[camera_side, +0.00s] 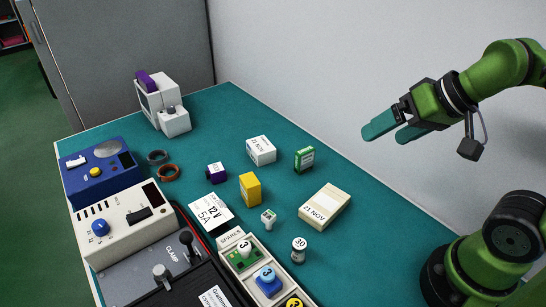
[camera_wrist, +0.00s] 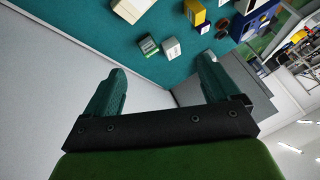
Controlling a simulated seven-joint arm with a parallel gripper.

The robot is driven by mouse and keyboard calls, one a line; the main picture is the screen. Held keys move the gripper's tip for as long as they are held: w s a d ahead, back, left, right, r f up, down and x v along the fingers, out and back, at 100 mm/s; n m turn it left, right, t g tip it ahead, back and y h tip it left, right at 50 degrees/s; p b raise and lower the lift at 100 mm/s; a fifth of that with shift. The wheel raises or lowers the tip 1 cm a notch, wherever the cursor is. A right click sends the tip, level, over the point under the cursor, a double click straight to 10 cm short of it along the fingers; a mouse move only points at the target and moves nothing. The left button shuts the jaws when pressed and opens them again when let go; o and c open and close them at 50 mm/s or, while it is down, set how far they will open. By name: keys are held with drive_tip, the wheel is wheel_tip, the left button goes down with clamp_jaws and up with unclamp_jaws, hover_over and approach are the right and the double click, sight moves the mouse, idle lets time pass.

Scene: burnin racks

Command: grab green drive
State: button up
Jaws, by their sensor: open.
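The green drive (camera_side: 304,159) is a small upright green block with a pale label. It stands on the teal table mat, to the right of a white box and behind a cream box. In the wrist view the green drive (camera_wrist: 148,45) sits beyond the fingertips, next to the white box. My gripper (camera_side: 384,136) is open and empty, raised to the right of the drive and apart from it. Its two teal fingers also show in the wrist view (camera_wrist: 162,66), spread wide with nothing between them.
Near the drive are the white box (camera_side: 261,151), the cream box (camera_side: 325,207) and a yellow block (camera_side: 250,189). A purple block (camera_side: 217,173) and instruments such as a blue unit (camera_side: 100,172) stand farther left. A grey wall (camera_side: 350,70) runs behind the table.

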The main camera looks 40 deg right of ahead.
drive_tip(key=n+g+h, duration=0.2)
drive_tip(key=n+g, duration=0.1)
drive_tip(key=g, duration=0.4)
hover_over(305, 150)
wheel_tip(305, 150, down, 5)
drive_tip(key=f, duration=1)
drive_tip(key=shift+s+a+f, duration=0.2)
drive_tip(key=shift+s+f, duration=0.05)
drive_tip(key=shift+f, duration=0.15)
drive_tip(key=shift+w+d+f, duration=0.15)
drive_tip(key=shift+f, duration=1.45)
drive_tip(key=shift+w+d+f, duration=0.1)
drive_tip(key=shift+d+f, duration=0.05)
drive_tip(key=shift+f, duration=1.45)
drive_tip(key=c, duration=1.1)
drive_tip(key=shift+r, duration=0.15)
